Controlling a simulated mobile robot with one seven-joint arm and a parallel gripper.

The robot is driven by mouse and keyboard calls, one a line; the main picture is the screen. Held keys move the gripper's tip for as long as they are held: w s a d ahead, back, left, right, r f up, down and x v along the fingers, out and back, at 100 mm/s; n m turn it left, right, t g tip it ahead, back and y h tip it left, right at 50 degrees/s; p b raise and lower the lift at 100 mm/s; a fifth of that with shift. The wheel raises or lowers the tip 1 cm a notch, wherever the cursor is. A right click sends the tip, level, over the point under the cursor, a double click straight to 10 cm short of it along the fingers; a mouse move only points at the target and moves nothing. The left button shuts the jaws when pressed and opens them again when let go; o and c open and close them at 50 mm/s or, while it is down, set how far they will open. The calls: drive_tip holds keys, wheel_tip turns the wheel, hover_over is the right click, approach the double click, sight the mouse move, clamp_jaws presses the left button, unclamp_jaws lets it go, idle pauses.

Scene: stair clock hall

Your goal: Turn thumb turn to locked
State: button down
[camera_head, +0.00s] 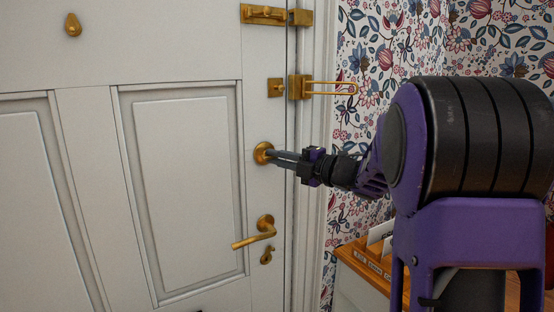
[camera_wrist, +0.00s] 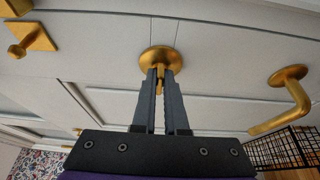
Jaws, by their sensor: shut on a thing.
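The thumb turn is a small brass knob on a round brass plate (camera_head: 262,153) on the white door (camera_head: 180,190), above the lever handle. In the wrist view its round plate (camera_wrist: 161,57) shows beyond my fingertips. My gripper (camera_head: 272,154) reaches in from the right, fingers pointing at the door. In the wrist view its two grey fingers (camera_wrist: 160,75) are closed on the thumb turn (camera_wrist: 160,72), which shows as a narrow brass piece between the tips. The fingers hide most of it, so I cannot tell its exact angle.
A brass lever handle (camera_head: 256,234) and a keyhole cover (camera_head: 266,256) sit below. A brass bolt (camera_head: 265,15) and a door guard with a long loop (camera_head: 325,87) are above. A wooden letter rack (camera_head: 366,262) stands at lower right by the flowered wallpaper.

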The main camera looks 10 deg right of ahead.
idle(0.4)
drive_tip(key=c, duration=1)
unclamp_jaws()
drive_tip(key=shift+a, duration=0.1)
drive_tip(key=shift+o, duration=0.2)
drive_tip(key=v, duration=1.7)
drive_tip(key=shift+d+b, duration=0.25)
drive_tip(key=shift+b, duration=0.05)
drive_tip(key=shift+s, duration=0.15)
